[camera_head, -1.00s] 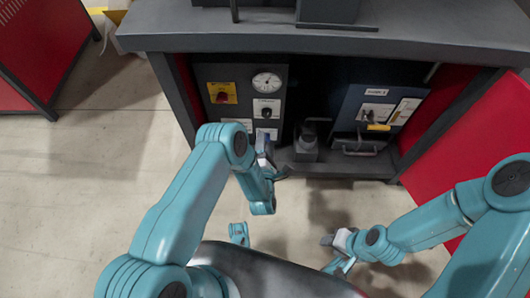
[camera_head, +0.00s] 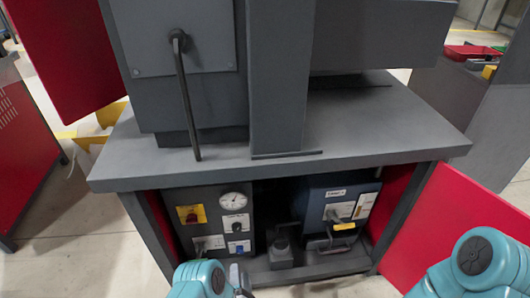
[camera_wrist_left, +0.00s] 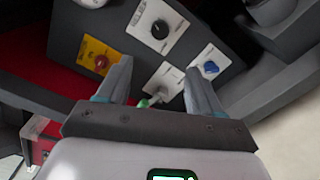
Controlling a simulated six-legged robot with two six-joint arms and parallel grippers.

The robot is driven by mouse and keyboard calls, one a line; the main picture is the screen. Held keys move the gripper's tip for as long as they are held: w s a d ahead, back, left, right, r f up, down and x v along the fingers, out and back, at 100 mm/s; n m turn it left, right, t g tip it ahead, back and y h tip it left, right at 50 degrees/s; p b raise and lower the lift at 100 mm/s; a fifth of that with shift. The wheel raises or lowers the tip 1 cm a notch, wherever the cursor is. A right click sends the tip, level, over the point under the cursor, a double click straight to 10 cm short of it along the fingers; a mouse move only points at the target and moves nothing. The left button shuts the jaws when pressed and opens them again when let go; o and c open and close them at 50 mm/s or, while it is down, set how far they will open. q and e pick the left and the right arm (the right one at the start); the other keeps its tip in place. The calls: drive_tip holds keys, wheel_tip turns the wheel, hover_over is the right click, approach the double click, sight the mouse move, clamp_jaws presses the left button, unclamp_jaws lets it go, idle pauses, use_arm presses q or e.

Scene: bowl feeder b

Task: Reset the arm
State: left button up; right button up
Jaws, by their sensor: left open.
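My left gripper (camera_head: 240,281) shows only in part at the bottom edge of the head view, in front of the grey control panel (camera_head: 206,221). In the left wrist view my left gripper (camera_wrist_left: 158,80) is open, with its two fingers apart and pointing at the panel. A small green-tipped lever (camera_wrist_left: 148,102) on a white plate shows between the fingers. I cannot tell how far it is from them. My right arm (camera_head: 475,262) shows at the lower right, but its gripper is out of the picture.
The panel carries a red knob on a yellow plate (camera_head: 191,215), a round gauge (camera_head: 232,201) and a blue knob (camera_wrist_left: 210,68). A blue unit (camera_head: 340,209) stands to its right under the grey bench top (camera_head: 375,128). A red door (camera_head: 455,222) stands open at right.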

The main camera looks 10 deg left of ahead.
use_arm(q)
drive_tip(key=w+a+r, duration=0.6)
drive_tip(key=a+r, duration=0.1)
drive_tip(key=r, duration=0.4)
drive_tip(key=s+d+f+m+g+h, duration=0.2)
drive_tip(key=s+d+m+g+h, duration=0.1)
drive_tip(key=s+m+g, duration=0.45)
drive_tip(key=s+d+f+m+g+h, duration=0.2)
drive_tip(key=s+d+m+g+h, duration=0.15)
drive_tip(key=s+m, duration=0.55)
drive_tip(key=s+d+f+m+g+h, duration=0.3)
drive_tip(key=s+m+g, duration=0.35)
drive_tip(key=s, duration=0.35)
wheel_tip(320, 180, up, 26)
drive_tip(key=m+p, duration=0.1)
drive_tip(key=p, duration=2.4)
drive_tip(key=shift+s+a, duration=0.15)
drive_tip(key=shift+f+t+y, duration=0.1)
drive_tip(key=shift+t+y, duration=0.15)
